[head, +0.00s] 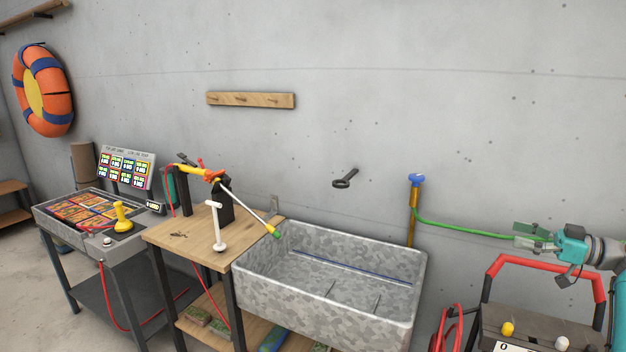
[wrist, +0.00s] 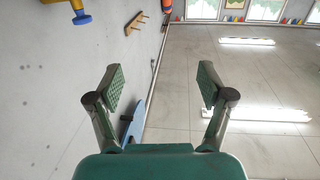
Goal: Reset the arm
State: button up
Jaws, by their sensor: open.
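My gripper (head: 532,234) is at the right of the head view, at the end of my teal wrist, raised in front of the grey wall. In the wrist view my gripper (wrist: 160,85) has its two green-padded fingers spread wide, with nothing held between them. In the head view the green hose (head: 460,230) runs from the blue-topped brass tap (head: 414,195) towards my gripper and passes out of sight there. I cannot tell from the head view whether they touch.
A grey speckled sink (head: 400,300) stands below the tap. Left of it are a wooden bench (head: 180,235) with a spray lance (head: 245,208) and a control console (head: 70,212). A red-handled machine (head: 545,325) stands below my gripper. A peg rack (head: 250,100) hangs on the wall.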

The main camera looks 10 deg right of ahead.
jog(key=w+a+f+m+h, duration=0.15)
jog(key=a+f, duration=0.25)
jog(key=f, duration=0.5)
jog(key=a+f+m+t+h, duration=0.1)
jog(key=a+f+m+h, duration=0.15)
jog(key=a+f, duration=0.45)
jog(key=a+f+m+h, duration=0.1)
jog(key=a+f+m, duration=0.15)
jog(key=f, duration=0.85)
jog(key=s+a+f+m+h, duration=0.3)
jog(key=s+a+f, duration=0.4)
jog(key=f, duration=0.3)
jog(key=s+a+f+m+h, duration=0.2)
jog(key=s+a+f+h, duration=0.1)
jog(key=s+a+f, duration=0.6)
jog(key=s+a+f+m+h, duration=0.1)
jog(key=s+a+h, duration=0.15)
jog(key=s, duration=0.85)
jog(key=s+a+h, duration=0.1)
jog(key=s+a, duration=0.2)
jog(key=s, duration=0.7)
jog(key=s+a+r+n+t, duration=0.2)
jog(key=s+a+r+n, duration=0.1)
jog(key=s+r, duration=1.4)
notch_tip(320, 180, up, 3)
jog(key=shift+s+a+f+y, duration=0.1)
jog(key=shift+s+a+y, duration=0.25)
jog(key=shift+y, duration=0.1)
